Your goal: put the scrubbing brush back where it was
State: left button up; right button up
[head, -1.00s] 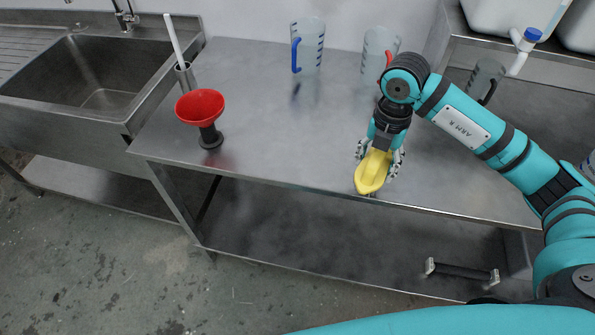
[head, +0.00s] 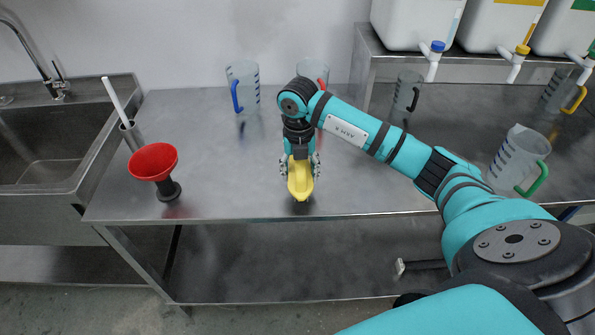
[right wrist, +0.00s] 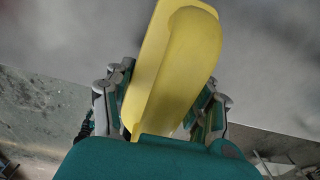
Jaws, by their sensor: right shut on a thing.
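The scrubbing brush is yellow (head: 301,184). My right gripper (head: 300,165) is shut on it near the front edge of the steel table (head: 215,185). In the right wrist view the brush (right wrist: 175,65) sits between the fingers of the right gripper (right wrist: 160,105), its yellow body pointing away from the palm. Its bristles are hidden, and I cannot tell whether it touches the table. My left gripper is not in view.
A red funnel (head: 153,162) on a dark stand and a grey holder (head: 131,133) with a white stick stand at left. Measuring jugs with blue (head: 243,85) and red (head: 313,75) handles stand behind. Containers with taps (head: 415,25) stand on a shelf at right.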

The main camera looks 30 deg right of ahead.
jog(key=shift+w+d+f, duration=0.1)
jog(key=shift+w+d, duration=0.25)
jog(key=shift+w, duration=0.5)
jog(key=shift+f, duration=0.15)
notch_tip(320, 180, down, 3)
jog(key=shift+r+p, duration=0.1)
jog(key=shift+p, duration=0.75)
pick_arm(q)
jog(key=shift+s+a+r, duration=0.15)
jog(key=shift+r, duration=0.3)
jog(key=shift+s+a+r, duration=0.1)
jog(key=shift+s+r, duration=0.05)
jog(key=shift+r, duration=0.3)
pick_arm(e)
jog(key=shift+f, duration=0.25)
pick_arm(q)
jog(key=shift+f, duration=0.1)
pick_arm(e)
jog(key=shift+f, duration=0.1)
jog(key=o, duration=1.3)
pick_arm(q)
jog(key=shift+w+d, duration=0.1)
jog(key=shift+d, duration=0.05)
